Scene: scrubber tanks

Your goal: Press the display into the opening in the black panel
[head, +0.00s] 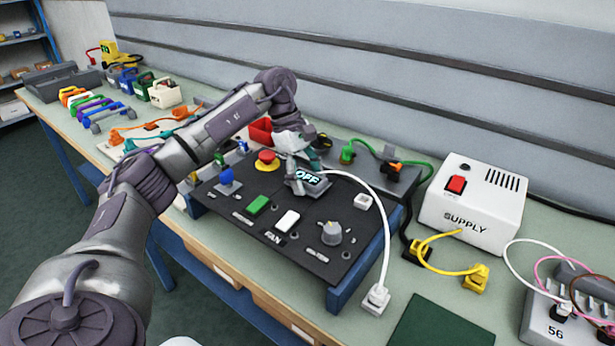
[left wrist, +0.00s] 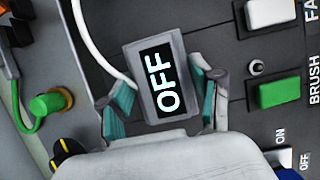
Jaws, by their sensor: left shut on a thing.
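The display (head: 309,179) is a small grey block with a lit screen reading OFF. It is over the upper part of the black panel (head: 235,193), which slopes on a blue frame. My left gripper (head: 303,184) is shut on it. In the left wrist view, the teal-padded fingers (left wrist: 163,97) grip the display (left wrist: 165,80) on two opposite sides, its screen facing the camera. A white cable (head: 384,232) runs from the display to a white plug (head: 376,299). The opening is not visible, and I cannot tell whether the display touches the panel. My right gripper is out of view.
The panel carries a red mushroom button (head: 266,160), a blue knob (head: 226,177), a green switch (head: 258,205), a white switch (head: 287,220) and a grey knob (head: 332,233). A white supply box (head: 472,205) stands at right. A dark green mat (head: 440,322) lies clear in front.

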